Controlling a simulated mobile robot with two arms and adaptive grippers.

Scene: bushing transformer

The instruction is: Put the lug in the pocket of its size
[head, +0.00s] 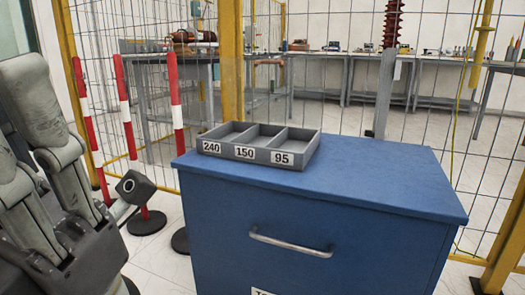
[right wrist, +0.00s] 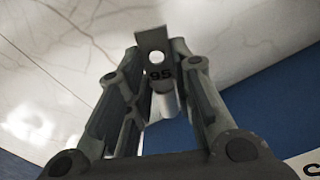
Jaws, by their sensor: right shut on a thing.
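The lug (right wrist: 151,42) is in the right wrist view, with a flat holed tongue, a pale barrel below it and a dark mark that appears to read 95. My right gripper (right wrist: 160,62) is shut on it; the fingers partly hide its sides. A grey tray (head: 257,160) sits on the blue cabinet (head: 375,185) in the head view. Its three pockets are labelled 240, 150 and 95 from left to right, and they look empty.
Red-and-white posts (head: 126,105) and a yellow-framed mesh fence (head: 231,60) stand behind and left of the cabinet. Workbenches with several items are beyond the fence. The cabinet top is bare right of the tray. A handle (head: 290,246) is on its front.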

